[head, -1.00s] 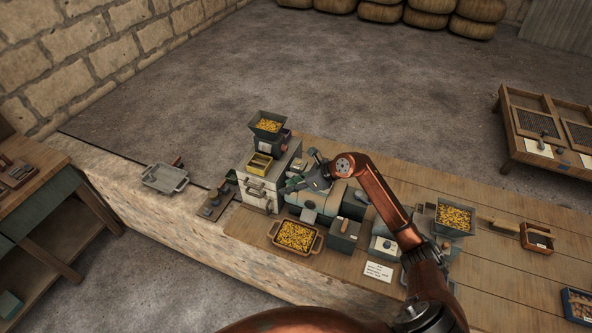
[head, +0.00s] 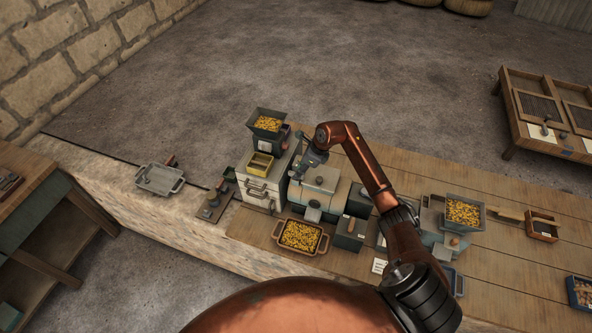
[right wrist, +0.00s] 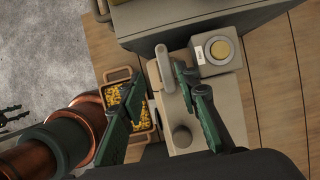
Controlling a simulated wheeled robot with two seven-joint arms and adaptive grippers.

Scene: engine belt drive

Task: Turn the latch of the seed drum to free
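The seed drum looks to be the grey-green rounded housing (head: 318,184) in the middle of the bench in the head view. My right gripper (head: 302,170) is above its left end, pointing down. In the right wrist view, its two green fingers (right wrist: 164,74) are spread apart. A pale upright lever (right wrist: 163,66), perhaps the latch, shows between the fingertips. I cannot tell whether they touch it. A round grey knob (right wrist: 181,135) lies below it on a pale plate. In the head view the latch is not clearly seen.
A white drawer unit (head: 255,190) with a seed hopper (head: 267,123) stands left of the drum. A seed tray (head: 301,236) sits in front. A dial box (right wrist: 215,52) is beside the lever. Another seed hopper (head: 461,212) is to the right.

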